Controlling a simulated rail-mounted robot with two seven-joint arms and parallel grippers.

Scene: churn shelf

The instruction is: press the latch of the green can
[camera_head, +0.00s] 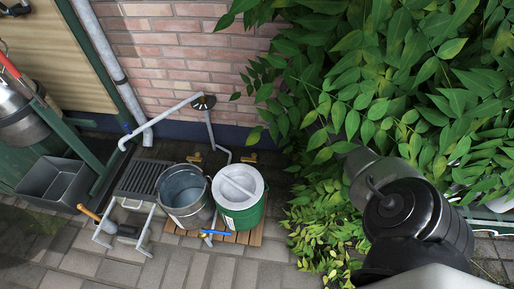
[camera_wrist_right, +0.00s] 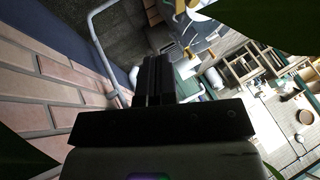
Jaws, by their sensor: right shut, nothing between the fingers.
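The green can (camera_head: 248,213) stands upright on a wooden slatted base, with a pale grey lid (camera_head: 239,182) on top. A small blue-ended part (camera_head: 214,232) shows low at its front left; I cannot tell whether it is the latch. My right arm reaches in from the lower right of the head view, and leaves hide its fingers there. In the right wrist view my right gripper (camera_wrist_right: 155,78) is shut and empty. It appears clear of the can, which I cannot make out surely in that view. My left gripper is out of view.
A metal bucket (camera_head: 185,194) stands against the can's left side. A bent grey pipe (camera_head: 160,120) runs behind them by the brick wall (camera_head: 185,50). Dense leaves (camera_head: 400,80) fill the right side around my arm. Paving (camera_head: 200,266) in front is mostly clear.

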